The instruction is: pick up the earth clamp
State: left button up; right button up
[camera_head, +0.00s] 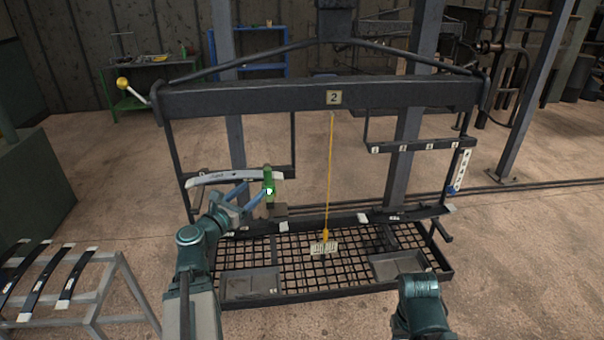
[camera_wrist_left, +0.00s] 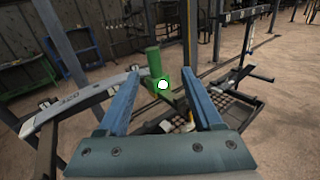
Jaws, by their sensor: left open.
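The earth clamp (camera_head: 269,184) is green, with a bright white spot on it. It stands at the right end of a pale curved leaf spring (camera_head: 225,177) on the left part of the rack. My left gripper (camera_head: 253,193) is open, its blue fingers just short of the clamp. In the left wrist view the clamp (camera_wrist_left: 154,62) shows between the two open fingers of the gripper (camera_wrist_left: 161,78), beyond their tips as far as I can tell. My right gripper is not in view; only part of the right arm shows at the bottom.
The dark hanging rack (camera_head: 270,98) carries a number 2 plate and a yellow cord (camera_head: 330,180) with a tag. Below is a mesh tray (camera_head: 300,290). A grey stand (camera_head: 95,300) with dark leaves is at left. A rail with tags (camera_head: 420,146) is at right.

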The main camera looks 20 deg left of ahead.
aim_at(266, 173)
pick_arm(q)
jog(key=shift+n, duration=0.4)
jog(key=w, duration=0.8)
jog(key=shift+w+a+r, duration=0.15)
jog(key=shift+w+r, duration=0.1)
jog(key=shift+w, duration=0.05)
jog(key=shift+w, duration=0.15)
jog(key=w, duration=0.3)
jog(key=w+b, duration=0.1)
jog(key=w, duration=0.1)
jog(key=shift+f, duration=0.4)
grip_shut()
